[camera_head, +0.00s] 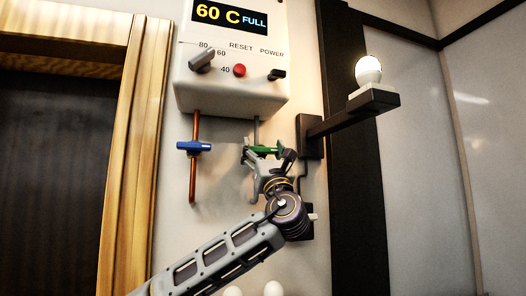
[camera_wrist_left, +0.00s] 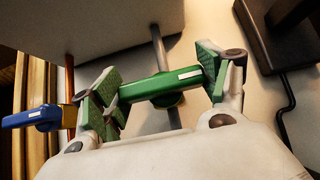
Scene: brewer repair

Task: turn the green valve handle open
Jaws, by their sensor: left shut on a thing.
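The green valve handle (camera_head: 264,149) sits on a grey pipe below the white heater box (camera_head: 232,62). It lies about crosswise to the pipe. My left gripper (camera_head: 267,155) is at the handle, with its fingers at the handle's two ends. The pipe passes behind the handle. My right gripper is in neither view.
A blue valve handle (camera_head: 194,146) on a copper pipe (camera_head: 194,180) is left of the green one. A black bracket (camera_head: 352,113) with a lit bulb (camera_head: 368,71) juts out at the right. A wooden door frame (camera_head: 131,150) stands at the left.

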